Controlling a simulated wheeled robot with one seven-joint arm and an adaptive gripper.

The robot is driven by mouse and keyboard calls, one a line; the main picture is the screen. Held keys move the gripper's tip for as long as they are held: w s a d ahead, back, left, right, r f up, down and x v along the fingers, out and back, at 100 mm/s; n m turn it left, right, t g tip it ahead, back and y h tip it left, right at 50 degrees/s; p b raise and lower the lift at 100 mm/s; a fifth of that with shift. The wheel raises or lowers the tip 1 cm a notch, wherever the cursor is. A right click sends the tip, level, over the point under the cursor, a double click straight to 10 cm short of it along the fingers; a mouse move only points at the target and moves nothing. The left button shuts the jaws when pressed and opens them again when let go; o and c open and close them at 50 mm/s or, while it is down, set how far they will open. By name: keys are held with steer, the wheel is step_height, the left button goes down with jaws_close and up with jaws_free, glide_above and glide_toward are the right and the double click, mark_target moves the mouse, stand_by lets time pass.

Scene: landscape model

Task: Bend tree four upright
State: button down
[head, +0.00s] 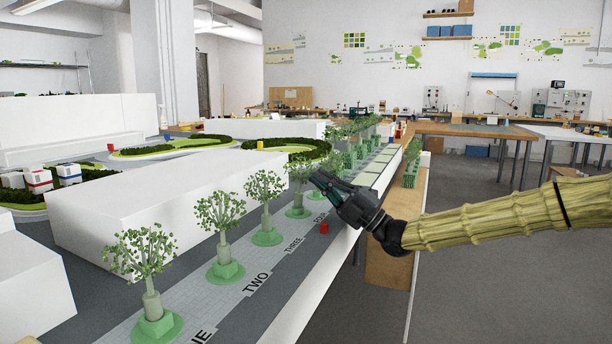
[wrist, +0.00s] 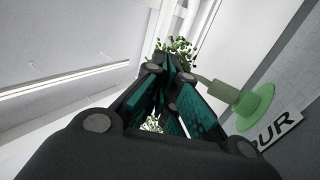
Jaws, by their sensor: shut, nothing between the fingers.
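Tree four is a small green model tree (head: 299,190) on a round green base (head: 298,212) beside the partly hidden FOUR label (head: 318,219). In the head view its trunk looks near upright, with the crown just left of my gripper. In the wrist view its base (wrist: 256,108) is at the right, and its trunk (wrist: 212,88) runs left toward the fingers. Its crown (wrist: 180,47) shows just past the fingertips, partly hidden by them. My gripper (head: 318,180), also in the wrist view (wrist: 165,68), is shut and empty beside the crown. I cannot tell whether it touches.
Trees three (head: 265,205), two (head: 221,225) and one (head: 146,265) stand nearer along the strip. A small red cube (head: 323,228) lies by the label. White blocks (head: 165,207) flank the trees on the left. More trees (head: 350,150) stand behind my gripper.

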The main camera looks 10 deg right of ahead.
steer(key=shift+w+a+r, duration=0.1)
steer(key=shift+a+r, duration=0.05)
steer(key=shift+a, duration=0.05)
stand_by(0.4)
steer(key=shift+b+v, duration=0.8)
steer(key=shift+v, duration=3.25)
steer(key=shift+a, duration=0.1)
